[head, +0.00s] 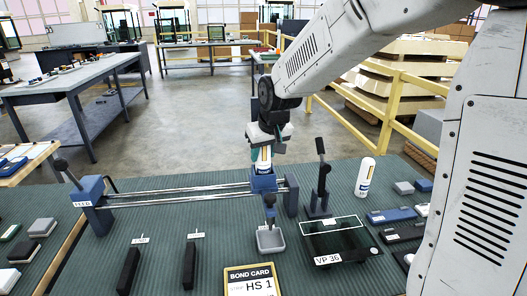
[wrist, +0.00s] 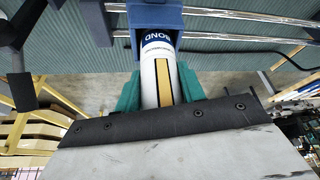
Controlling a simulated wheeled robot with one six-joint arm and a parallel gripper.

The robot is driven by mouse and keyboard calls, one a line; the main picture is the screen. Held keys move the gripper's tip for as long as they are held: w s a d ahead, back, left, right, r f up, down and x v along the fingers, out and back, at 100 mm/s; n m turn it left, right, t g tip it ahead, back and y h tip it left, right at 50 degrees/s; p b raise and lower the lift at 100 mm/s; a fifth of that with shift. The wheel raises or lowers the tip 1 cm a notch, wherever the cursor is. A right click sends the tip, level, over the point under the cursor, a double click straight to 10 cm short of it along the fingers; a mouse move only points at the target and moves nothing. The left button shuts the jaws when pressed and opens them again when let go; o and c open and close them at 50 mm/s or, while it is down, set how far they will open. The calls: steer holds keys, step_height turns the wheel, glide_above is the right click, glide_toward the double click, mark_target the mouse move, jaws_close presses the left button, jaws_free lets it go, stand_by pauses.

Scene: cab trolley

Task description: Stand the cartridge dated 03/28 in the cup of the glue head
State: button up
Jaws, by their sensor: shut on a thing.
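My gripper (head: 264,146) is shut on a white cartridge (head: 264,159) with a blue band and a tan strip. The cartridge is upright, its lower end at the blue cup of the glue head (head: 264,184). In the wrist view the cartridge (wrist: 161,72) sits between teal fingers, and the blue cup walls (wrist: 116,18) flank its banded end. How deep it sits is hidden. "BOND" shows on the band; I cannot read a date. A second white cartridge (head: 365,177) stands on the bench to the right.
Two metal rails (head: 180,193) run from the glue head to a blue end block (head: 92,204) at left. A black lever (head: 320,175), a dark VP 36 plate (head: 340,241), a grey tray (head: 270,240) and a bond card reading HS 1 (head: 251,281) are close by.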

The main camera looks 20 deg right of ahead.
steer(key=o, duration=1.3)
steer(key=w+r+v, duration=0.1)
steer(key=w+v, duration=0.1)
steer(key=v, duration=1.3)
steer(key=shift+w+r, duration=0.15)
steer(key=shift+w, duration=0.2)
steer(key=shift+a, duration=0.1)
